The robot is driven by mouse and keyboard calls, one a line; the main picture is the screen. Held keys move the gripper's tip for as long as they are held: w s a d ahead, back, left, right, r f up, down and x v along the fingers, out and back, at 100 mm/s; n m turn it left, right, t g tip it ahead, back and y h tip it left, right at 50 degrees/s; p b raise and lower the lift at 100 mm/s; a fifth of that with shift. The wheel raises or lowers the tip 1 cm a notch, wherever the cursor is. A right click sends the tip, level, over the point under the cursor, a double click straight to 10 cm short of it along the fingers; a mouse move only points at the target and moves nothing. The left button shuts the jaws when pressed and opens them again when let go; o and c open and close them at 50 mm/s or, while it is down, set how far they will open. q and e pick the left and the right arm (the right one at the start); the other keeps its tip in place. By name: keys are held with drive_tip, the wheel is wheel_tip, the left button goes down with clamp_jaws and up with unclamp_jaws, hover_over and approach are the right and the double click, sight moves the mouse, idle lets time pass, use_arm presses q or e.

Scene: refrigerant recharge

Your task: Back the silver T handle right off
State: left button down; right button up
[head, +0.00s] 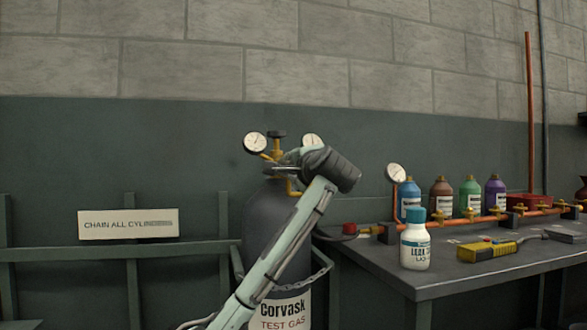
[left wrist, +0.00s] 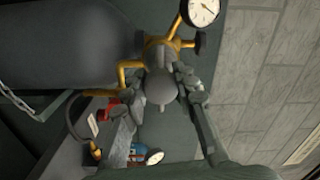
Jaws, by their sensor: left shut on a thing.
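The silver T handle (left wrist: 161,90) shows in the left wrist view on the front of the brass regulator (left wrist: 160,52). My left gripper (left wrist: 160,88) has a finger on each side of the handle and is shut on it. In the head view my left gripper (head: 291,157) reaches the regulator at the top of the dark gas cylinder (head: 268,222) and hides the handle. A white gauge (head: 255,142) stands to its left, and a second gauge (head: 311,140) is partly covered behind it. My right gripper is in neither view.
A black valve knob (head: 277,135) tops the cylinder, and a chain (head: 318,274) crosses its front. The bench (head: 440,277) at right holds a white leak bottle (head: 415,245), a yellow box (head: 487,250), several coloured bottles and a copper manifold (head: 470,219).

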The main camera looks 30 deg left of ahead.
use_arm(q)
drive_tip(key=shift+f, duration=0.1)
idle(0.3)
drive_tip(key=c, duration=1.2)
unclamp_jaws()
drive_tip(key=shift+s+d, duration=0.1)
drive_tip(key=v, duration=1.1)
drive_tip(key=shift+s+d, duration=0.3)
